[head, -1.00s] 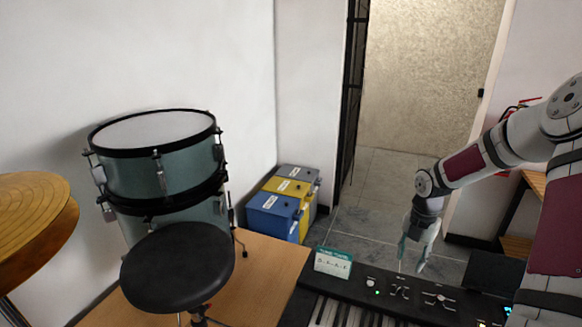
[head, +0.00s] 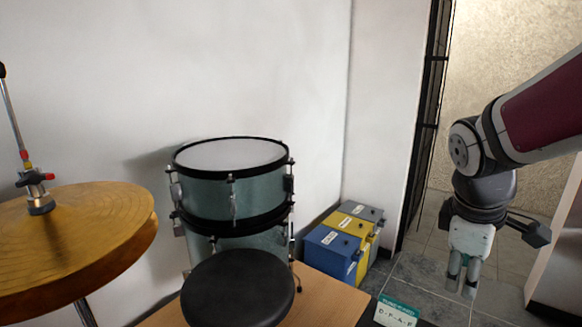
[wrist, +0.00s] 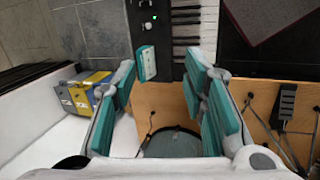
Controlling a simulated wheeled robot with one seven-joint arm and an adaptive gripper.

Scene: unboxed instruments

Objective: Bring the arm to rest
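My gripper (head: 462,284) hangs at the right of the head view, pointing down, held in the air by my arm. In the wrist view its teal-padded fingers stand wide apart, with nothing between the pads (wrist: 160,72). It is open and empty. In the head view the card (head: 396,313) is cut by the bottom edge, below and left of the fingertips.
A teal drum (head: 262,197) and black round stool (head: 238,288) stand left of centre; a gold cymbal (head: 75,240) is far left. Blue, yellow and grey boxes (head: 330,255) sit by the wall. A doorway (head: 500,90) is behind my arm. Bare tiled floor (head: 420,270) lies beside the boxes.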

